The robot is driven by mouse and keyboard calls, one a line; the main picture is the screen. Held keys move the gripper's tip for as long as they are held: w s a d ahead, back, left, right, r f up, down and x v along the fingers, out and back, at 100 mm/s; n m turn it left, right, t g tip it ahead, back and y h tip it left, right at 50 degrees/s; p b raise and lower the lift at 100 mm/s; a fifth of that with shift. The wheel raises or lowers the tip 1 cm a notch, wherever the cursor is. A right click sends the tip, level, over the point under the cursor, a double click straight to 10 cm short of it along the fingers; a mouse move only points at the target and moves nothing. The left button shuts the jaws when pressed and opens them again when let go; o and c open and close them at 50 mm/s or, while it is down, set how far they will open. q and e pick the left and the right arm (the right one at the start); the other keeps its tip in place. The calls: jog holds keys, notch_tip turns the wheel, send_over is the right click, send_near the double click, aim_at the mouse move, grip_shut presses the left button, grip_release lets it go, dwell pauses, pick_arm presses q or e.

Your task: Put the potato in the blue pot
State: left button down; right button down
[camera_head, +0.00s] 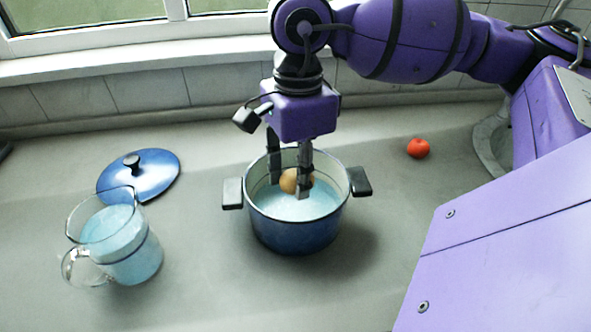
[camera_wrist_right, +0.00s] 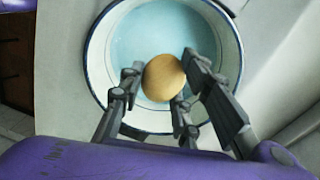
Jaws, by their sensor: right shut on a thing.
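The potato (camera_head: 290,181) is round and tan, held between the fingers of my right gripper (camera_head: 289,184), which is shut on it. In the right wrist view the potato (camera_wrist_right: 163,77) sits between the fingertips of the gripper (camera_wrist_right: 158,85), over the pot's opening. The blue pot (camera_head: 296,232) stands open on the counter, with black side handles and a pale inside holding light blue liquid. The gripper's fingers reach down inside the rim. I cannot tell whether the potato touches the liquid. My left gripper is not in view.
A blue lid (camera_head: 150,178) with a black knob lies at the left. A glass jug (camera_head: 132,256) of light blue liquid stands in front of it. A red tomato-like item (camera_head: 418,148) lies right of the pot. The counter in front is clear.

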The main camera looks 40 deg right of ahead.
jog(key=c, duration=1.2)
grip_release()
notch_tip(320, 180, up, 7)
jog(key=p, duration=0.4)
jog(key=shift+r, duration=0.15)
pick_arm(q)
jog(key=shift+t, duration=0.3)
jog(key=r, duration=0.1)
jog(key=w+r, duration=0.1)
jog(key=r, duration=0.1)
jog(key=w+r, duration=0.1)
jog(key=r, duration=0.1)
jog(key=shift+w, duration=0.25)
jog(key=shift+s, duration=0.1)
